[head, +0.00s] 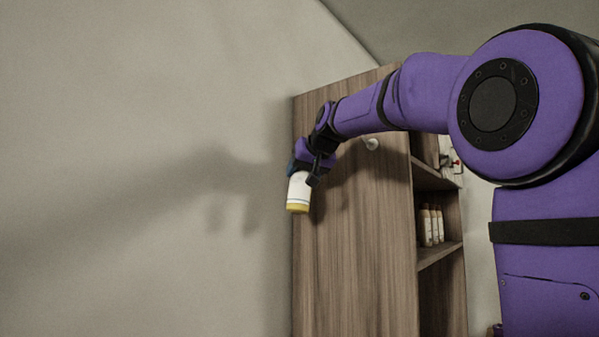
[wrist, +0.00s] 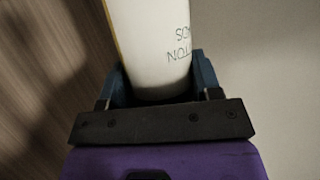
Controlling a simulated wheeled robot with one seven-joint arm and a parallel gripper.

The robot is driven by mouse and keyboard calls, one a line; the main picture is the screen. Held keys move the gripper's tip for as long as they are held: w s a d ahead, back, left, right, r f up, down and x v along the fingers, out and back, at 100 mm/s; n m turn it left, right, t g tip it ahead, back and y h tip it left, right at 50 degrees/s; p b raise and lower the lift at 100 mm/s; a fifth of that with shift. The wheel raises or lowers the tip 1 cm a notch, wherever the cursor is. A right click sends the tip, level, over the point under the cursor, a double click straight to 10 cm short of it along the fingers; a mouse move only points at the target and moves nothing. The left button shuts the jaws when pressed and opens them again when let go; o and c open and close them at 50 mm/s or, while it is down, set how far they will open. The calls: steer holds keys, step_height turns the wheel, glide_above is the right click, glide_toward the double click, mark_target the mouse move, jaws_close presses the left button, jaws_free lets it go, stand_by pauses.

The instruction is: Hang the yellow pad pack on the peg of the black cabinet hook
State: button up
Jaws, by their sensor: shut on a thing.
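The pad pack (head: 299,192) is a rounded white body with a yellow lower end. In the wrist view the pack (wrist: 150,40) is white with dark lettering and a thin yellow edge on its left. My gripper (head: 305,177) is shut on it, with the blue fingers on either side. It hangs downward beside the cabinet's wood side panel; the head view does not show whether they touch. A small pale round peg or knob (head: 372,144) shows on that panel, to the right of my gripper and partly under my arm. I cannot make out a black hook around it.
The wooden cabinet (head: 360,260) has open shelves on its right side, with several pale bottles (head: 431,227) on one. A small white and red item (head: 454,162) sits behind the upper shelf. A bare wall (head: 130,150) fills the left, with free room before it.

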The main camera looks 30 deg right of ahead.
steer(key=shift+w+d+f, duration=0.2)
steer(key=shift+w+d, duration=0.05)
steer(key=shift+d, duration=0.45)
steer(key=shift+w+d+f, duration=0.2)
steer(key=shift+w+d, duration=0.1)
steer(key=shift+d, duration=0.45)
steer(key=shift+w+d+f, duration=0.2)
steer(key=shift+w+d, duration=0.05)
steer(key=shift+d, duration=0.45)
steer(key=shift+d, duration=0.1)
steer(key=o, duration=1)
steer(key=v, duration=1)
steer(key=shift+s+r, duration=0.15)
steer(key=shift+s, duration=0.2)
